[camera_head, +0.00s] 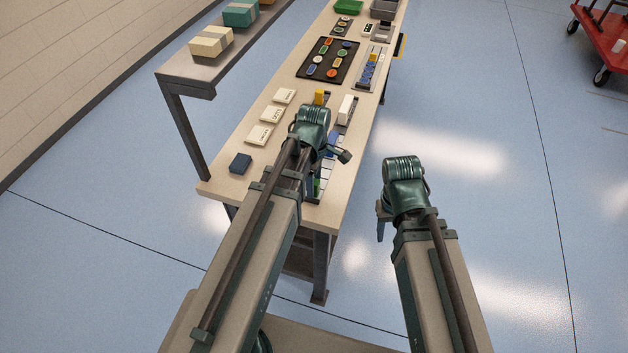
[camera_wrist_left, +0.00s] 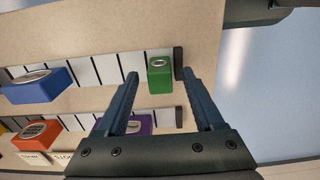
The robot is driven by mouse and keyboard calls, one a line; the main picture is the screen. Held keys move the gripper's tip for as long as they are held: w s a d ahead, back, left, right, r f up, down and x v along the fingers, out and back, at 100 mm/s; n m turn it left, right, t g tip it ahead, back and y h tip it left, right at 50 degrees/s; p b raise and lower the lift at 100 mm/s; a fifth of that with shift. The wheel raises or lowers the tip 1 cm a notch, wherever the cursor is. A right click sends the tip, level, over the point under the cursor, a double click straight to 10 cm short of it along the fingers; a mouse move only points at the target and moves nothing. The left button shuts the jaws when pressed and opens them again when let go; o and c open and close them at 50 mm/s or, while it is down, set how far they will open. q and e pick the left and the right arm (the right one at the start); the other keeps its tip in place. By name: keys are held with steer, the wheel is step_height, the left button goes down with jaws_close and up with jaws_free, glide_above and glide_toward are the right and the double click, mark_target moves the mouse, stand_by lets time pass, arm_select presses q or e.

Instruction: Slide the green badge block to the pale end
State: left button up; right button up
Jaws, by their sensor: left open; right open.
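The green badge block (camera_wrist_left: 160,78) has an oval badge on top and sits on a white, dark-lined track (camera_wrist_left: 105,68), beside a dark end stop (camera_wrist_left: 179,64) in the left wrist view. A blue block (camera_wrist_left: 38,86) sits further left on the same track. My left gripper (camera_wrist_left: 159,74) is open, with one finger on each side of the green block. I cannot tell whether the fingers touch it. In the head view my left arm covers much of this track, and its pale end cannot be made out. My right gripper (camera_head: 381,222) hangs over the floor, right of the table.
A second track holds a purple block (camera_wrist_left: 140,124) and an orange block (camera_wrist_left: 37,134). White cards (camera_head: 259,135) and a dark blue box (camera_head: 240,163) lie on the table (camera_head: 215,188). A black tray (camera_head: 312,45) of badges is further back.

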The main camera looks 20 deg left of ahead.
mark_target(315, 183)
arm_select(q)
step_height(315, 183, up, 13)
steer(key=p, duration=1.2)
steer(key=s+d+f+m+b, duration=0.2)
steer(key=s+d+m, duration=0.3)
steer(key=m, duration=0.5)
steer(key=s+d+f+m+y+b, duration=0.1)
steer(key=s+d+f+m+b, duration=0.2)
steer(key=m, duration=0.8)
steer(key=s+d, duration=0.2)
steer(key=shift+s+d, duration=0.2)
steer(key=shift+d, duration=0.1)
